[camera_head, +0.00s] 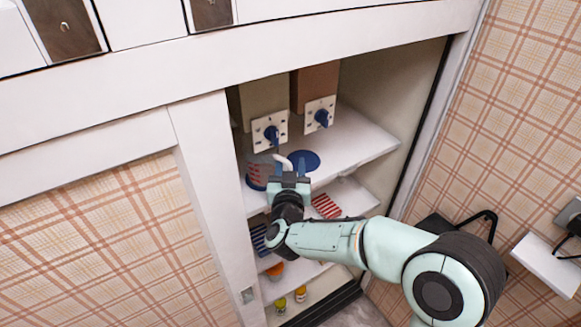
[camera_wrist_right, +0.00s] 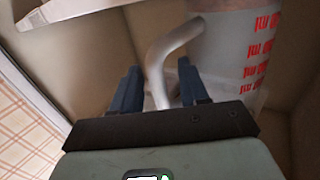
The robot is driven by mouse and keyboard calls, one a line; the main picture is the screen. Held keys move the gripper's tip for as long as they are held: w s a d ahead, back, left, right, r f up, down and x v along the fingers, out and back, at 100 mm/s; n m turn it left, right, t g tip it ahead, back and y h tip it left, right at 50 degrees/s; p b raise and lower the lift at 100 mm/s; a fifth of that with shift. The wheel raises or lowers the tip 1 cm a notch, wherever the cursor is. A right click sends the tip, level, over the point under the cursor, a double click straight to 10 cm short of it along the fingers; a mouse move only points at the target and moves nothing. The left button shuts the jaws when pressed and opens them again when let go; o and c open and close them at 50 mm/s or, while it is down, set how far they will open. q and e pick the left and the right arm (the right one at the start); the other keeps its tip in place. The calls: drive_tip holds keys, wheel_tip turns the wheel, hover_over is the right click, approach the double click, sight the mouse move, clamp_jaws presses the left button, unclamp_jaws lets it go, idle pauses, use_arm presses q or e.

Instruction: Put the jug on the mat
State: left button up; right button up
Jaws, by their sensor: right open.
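The jug (camera_head: 256,173) stands on a shelf of the open cabinet. It is pale with red markings, and bluish in its lower part. In the right wrist view its body (camera_wrist_right: 236,50) fills the upper right, and its white curved handle (camera_wrist_right: 160,60) reaches down between my fingers. My right gripper (camera_head: 290,168) is open at the handle, with a finger on each side (camera_wrist_right: 160,85); contact cannot be told. The mat, a dark blue disc (camera_head: 309,158), lies on the same shelf, just right of the jug and partly behind my gripper. My left gripper is out of view.
Two boxes with white dial plates (camera_head: 270,131) (camera_head: 319,114) stand behind on this shelf. Lower shelves hold a red-striped item (camera_head: 326,206) and small jars (camera_head: 300,294). The cabinet's white post (camera_head: 212,190) is close on the left. The shelf's right end (camera_head: 366,148) is clear.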

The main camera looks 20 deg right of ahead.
drive_tip(key=b+v, duration=0.2)
drive_tip(key=v, duration=1)
wheel_tip(320, 180, down, 31)
drive_tip(key=a+n+g+y, duration=0.2)
drive_tip(key=n+g+y, duration=0.1)
drive_tip(key=g+y, duration=0.35)
drive_tip(key=s+f+g+y, duration=0.2)
drive_tip(key=s+f+g, duration=0.2)
drive_tip(key=s+f, duration=0.8)
drive_tip(key=s+a+f+m+g+y, duration=0.1)
drive_tip(key=s+f+g, duration=0.2)
drive_tip(key=s, duration=0.5)
drive_tip(key=s+a+f+g+y, duration=0.2)
drive_tip(key=s+f, duration=0.3)
drive_tip(key=s, duration=0.3)
drive_tip(key=shift+a+f+m+g, duration=0.25)
drive_tip(key=shift+f+m+g, duration=0.15)
drive_tip(key=shift+g, duration=0.45)
